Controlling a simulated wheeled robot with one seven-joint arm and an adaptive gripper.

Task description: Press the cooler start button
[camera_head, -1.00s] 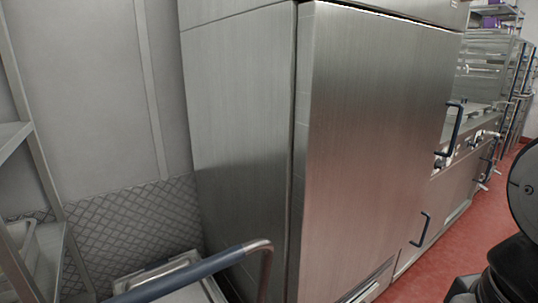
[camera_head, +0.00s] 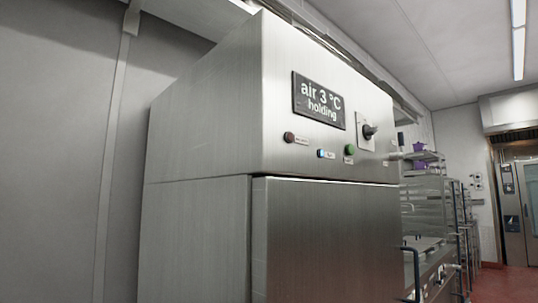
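The cooler (camera_head: 210,150) is a tall stainless steel cabinet in the middle of the head view. Its upper panel carries a dark display (camera_head: 318,100) reading "air 3 °C holding". Below the display are a dark red button (camera_head: 289,137), a blue button (camera_head: 321,154) and a green button (camera_head: 349,150). Small labels sit beside them, too small to read. A dark rotary knob (camera_head: 370,131) on a light plate is to the right of the display. My gripper is not in view.
The cooler door (camera_head: 330,240) is shut, below the panel. To the right stand steel kitchen units with dark handles (camera_head: 412,270) and a rack with purple items (camera_head: 420,160). Red floor (camera_head: 490,283) shows at the far right, near a door (camera_head: 515,210).

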